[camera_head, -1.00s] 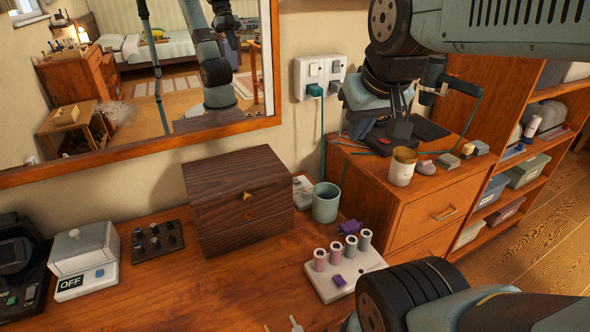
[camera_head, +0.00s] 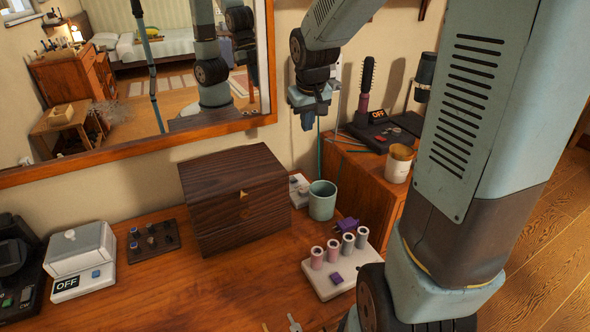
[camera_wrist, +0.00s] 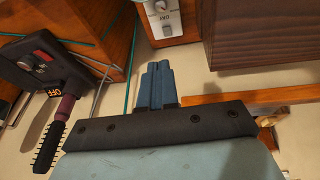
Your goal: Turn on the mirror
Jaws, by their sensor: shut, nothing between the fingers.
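The mirror (camera_head: 135,75), in an orange-brown wooden frame, hangs on the wall at the upper left and reflects a bed and furniture. A small white switch box (camera_head: 299,190) stands between the dark wooden box and the green cup, which partly hides it. In the wrist view a white switch box (camera_wrist: 165,20) with a knob and small lettering, too small to read surely, lies beyond my fingertips. My gripper (camera_head: 308,122) is just right of the mirror, near the wall, pointing down. In the wrist view its blue fingers (camera_wrist: 158,85) are together and empty, apart from the box.
The dark wooden box (camera_head: 235,200), green cup (camera_head: 322,200) and spool rack (camera_head: 340,262) crowd the desk. A scale-like device marked OFF (camera_head: 80,260) stands left. A hairbrush (camera_head: 366,82) and its OFF-marked base (camera_head: 378,125) are on the right cabinet. Open desk lies in front of the box.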

